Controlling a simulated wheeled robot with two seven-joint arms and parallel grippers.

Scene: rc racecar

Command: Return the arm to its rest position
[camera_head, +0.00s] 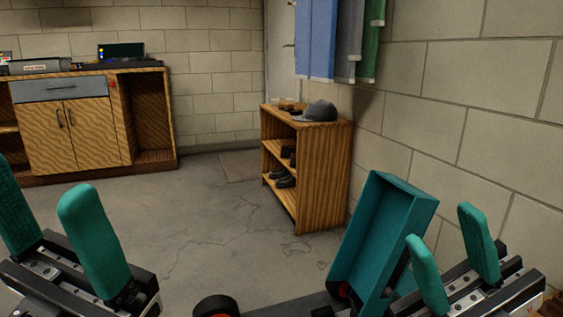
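My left gripper (40,188) is at the lower left, its two teal fingers wide apart with nothing between them. My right gripper (439,226) is at the lower right, its teal fingers apart with no object visible between them. A long teal open-sided box (408,195) stands tilted just left of the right gripper. The nearer finger overlaps its lower end in the picture; I cannot tell whether they touch. A black wheel with an orange hub (215,305) shows at the bottom edge.
A wooden shelf (323,180) with a grey cap (320,111) on top and shoes inside stands by the right wall. A wooden cabinet (92,133) stands at the back left. Blue, grey and green cloths hang above the shelf. The concrete floor (190,210) between is clear.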

